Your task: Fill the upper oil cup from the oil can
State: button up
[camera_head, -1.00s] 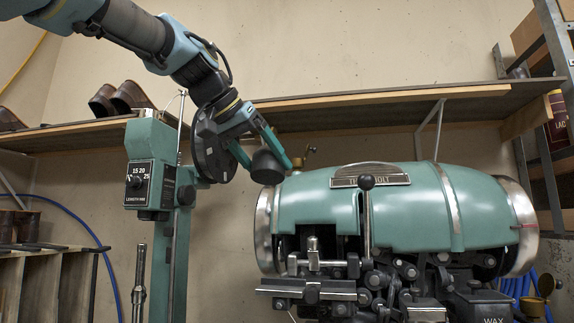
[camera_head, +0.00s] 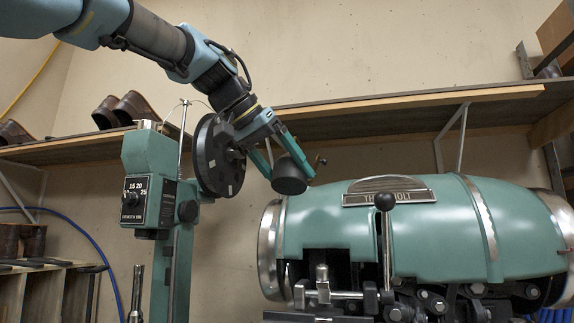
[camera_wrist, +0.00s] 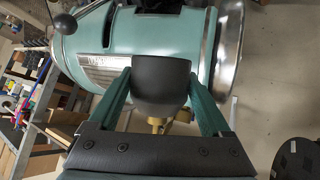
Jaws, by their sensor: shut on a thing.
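My gripper (camera_wrist: 160,85) is shut on a dark, rounded oil can (camera_head: 290,180), which also shows between the two green fingers in the wrist view (camera_wrist: 162,88). The can is held above the left end of the green sole stitcher (camera_head: 430,222). Its spout cannot be made out. Brass parts (camera_wrist: 157,124) also show below the can in the wrist view. The can partly hides this area, and I cannot tell whether it touches the cup.
A green column with a dial (camera_head: 150,195) stands left of the machine. A black ball-ended lever (camera_head: 385,202) rises at the machine's front. A wooden shelf (camera_head: 400,100) runs along the wall behind, with brown shoes (camera_head: 125,107) at left.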

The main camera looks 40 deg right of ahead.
jog(key=shift+w+d+r+n+g+y+p, duration=0.2)
jog(key=shift+w+d+r+y+p, duration=0.3)
jog(key=shift+p, duration=1.65)
jog(key=shift+w+d+r+n+g+y+p, duration=0.2)
jog(key=shift+d+y+p, duration=0.45)
jog(key=shift+p, duration=1.45)
jog(key=shift+w+d+r+g+y+p, duration=0.15)
jog(key=shift+w+d+g+y+p, duration=0.2)
jog(key=shift+p, duration=1.7)
jog(key=shift+d+p, duration=0.15)
jog(key=shift+p, duration=0.15)
